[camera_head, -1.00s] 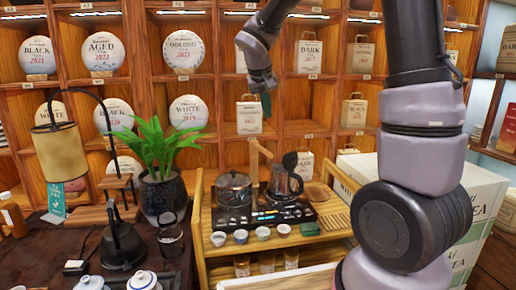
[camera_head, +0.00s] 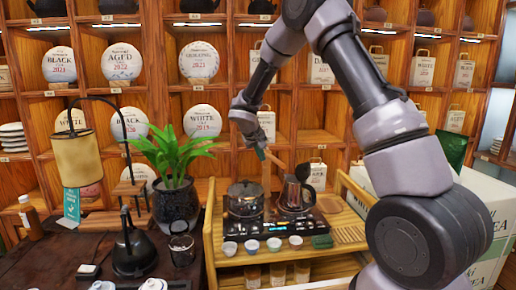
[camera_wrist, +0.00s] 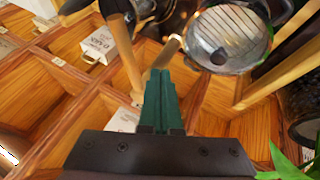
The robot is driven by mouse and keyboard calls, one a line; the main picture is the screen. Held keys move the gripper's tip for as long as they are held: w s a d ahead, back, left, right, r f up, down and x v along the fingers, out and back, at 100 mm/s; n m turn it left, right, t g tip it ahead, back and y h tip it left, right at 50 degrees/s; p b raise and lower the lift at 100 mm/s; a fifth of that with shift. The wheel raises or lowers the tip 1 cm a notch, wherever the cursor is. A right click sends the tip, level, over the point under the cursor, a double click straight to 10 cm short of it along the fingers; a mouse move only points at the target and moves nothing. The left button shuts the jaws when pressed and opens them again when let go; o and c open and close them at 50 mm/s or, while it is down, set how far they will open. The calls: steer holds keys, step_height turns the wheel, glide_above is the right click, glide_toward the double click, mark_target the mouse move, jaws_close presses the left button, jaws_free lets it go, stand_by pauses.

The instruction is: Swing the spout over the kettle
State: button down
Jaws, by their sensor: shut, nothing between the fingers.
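The spout (camera_head: 277,163) is a tan bar at the top of a thin post between two vessels on a black hob panel (camera_head: 258,228). It slants down to the right, toward the kettle (camera_head: 291,196), a metal vessel with a dark handle. A lidded glass pot (camera_head: 244,198) stands left of the post. My gripper (camera_head: 261,154) is shut and empty at the post's top; contact is unclear. In the wrist view, its green fingers (camera_wrist: 160,75) point at a tan rod (camera_wrist: 167,52), apparently the spout, beside the glass pot (camera_wrist: 226,38).
Several small cups (camera_head: 252,245) line the hob's front edge on the wooden cart (camera_head: 212,265). A potted plant (camera_head: 177,200) stands close on the left, its leaves also in the wrist view (camera_wrist: 290,162). Wooden shelves (camera_head: 225,160) with tea cakes stand behind.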

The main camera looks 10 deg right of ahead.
mark_target(278, 161)
steer(key=shift+w+d+f, duration=0.2)
steer(key=shift+d, duration=0.45)
steer(key=shift+w+d+f, duration=0.2)
steer(key=shift+d, duration=0.5)
steer(key=shift+w+d+f, duration=0.2)
steer(key=shift+d, duration=0.45)
steer(key=shift+d, duration=0.2)
steer(key=shift+d, duration=0.85)
steer(key=shift+d+n+t+y, duration=0.3)
steer(key=shift+d+n+y, duration=0.2)
steer(key=shift+n, duration=0.5)
steer(key=shift+w+d+n+y, duration=0.35)
steer(key=shift+d+n, duration=0.25)
steer(key=shift+d, duration=0.1)
steer(key=shift+w+d+n+y, duration=0.3)
steer(key=shift+d+n+y, duration=0.05)
steer(key=shift+d+n, duration=0.3)
